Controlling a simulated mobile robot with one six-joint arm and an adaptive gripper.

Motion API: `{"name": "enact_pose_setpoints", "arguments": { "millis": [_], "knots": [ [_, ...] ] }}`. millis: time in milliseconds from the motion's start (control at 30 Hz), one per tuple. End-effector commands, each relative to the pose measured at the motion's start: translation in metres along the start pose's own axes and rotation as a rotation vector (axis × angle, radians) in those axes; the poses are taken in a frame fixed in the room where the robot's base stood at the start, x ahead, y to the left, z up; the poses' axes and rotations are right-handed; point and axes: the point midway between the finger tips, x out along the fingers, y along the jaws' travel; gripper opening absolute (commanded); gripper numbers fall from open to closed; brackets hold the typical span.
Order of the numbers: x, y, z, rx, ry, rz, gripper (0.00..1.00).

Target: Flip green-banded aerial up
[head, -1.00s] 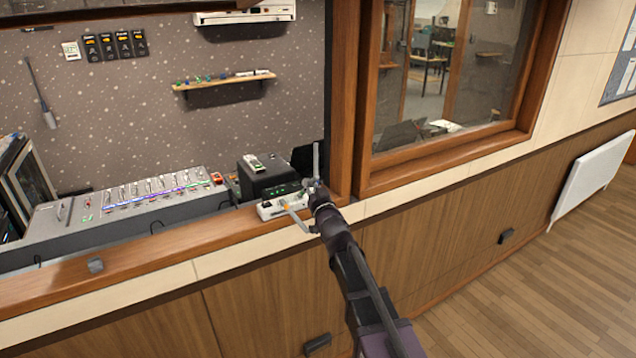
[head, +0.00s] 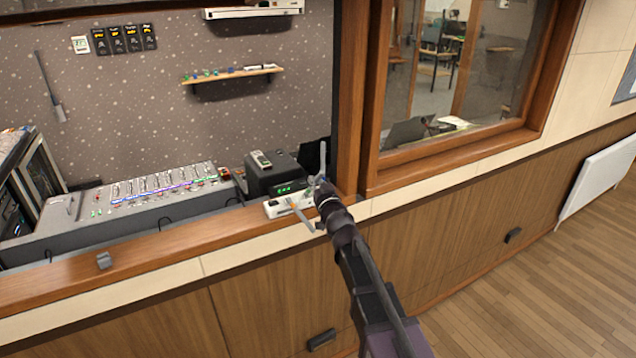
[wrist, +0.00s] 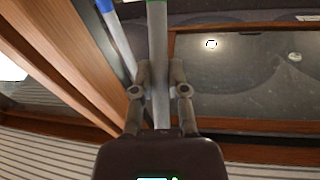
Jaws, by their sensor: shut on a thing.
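The green-banded aerial (wrist: 157,40) is a grey rod with a green tip at the top of the wrist view. It runs down between the two fingers of my gripper (wrist: 158,80), which are shut on it. A second grey rod with a blue tip (wrist: 112,30) leans to its left, apart from the fingers. In the head view my gripper (head: 320,188) is at the right end of a small white box (head: 276,209) on the ledge. One grey rod (head: 323,158) stands nearly upright there, and another (head: 303,218) slants down over the ledge front. Their coloured bands are unclear in this view.
A black box (head: 272,181) with a remote on top stands behind the white box. A fader console (head: 150,200) lies to the left. A wooden window post (head: 350,100) rises close to the right of my gripper. The wooden ledge (head: 180,243) is mostly clear.

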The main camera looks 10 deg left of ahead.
Motion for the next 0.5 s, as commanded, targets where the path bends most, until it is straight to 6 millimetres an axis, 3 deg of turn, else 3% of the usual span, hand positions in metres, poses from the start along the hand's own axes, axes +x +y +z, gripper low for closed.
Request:
{"name": "enact_pose_setpoints", "arguments": {
  "millis": [33, 133, 167, 400, 433, 500],
  "knots": [
    [0.0010, 0.0012, 0.0006, 0.000, -0.002, 0.004, 0.25],
    [0.0010, 0.0005, 0.0007, 0.000, -0.002, 0.003, 0.55],
    [0.0010, 0.0002, 0.0006, 0.000, -0.002, 0.002, 0.55],
    [0.0006, -0.0012, 0.0004, 0.000, -0.001, -0.001, 0.55],
    [0.0005, -0.0013, 0.0004, 0.000, -0.001, -0.001, 0.52],
    [0.0004, -0.0014, 0.0004, 0.000, 0.000, -0.001, 0.32]
  ]
}}
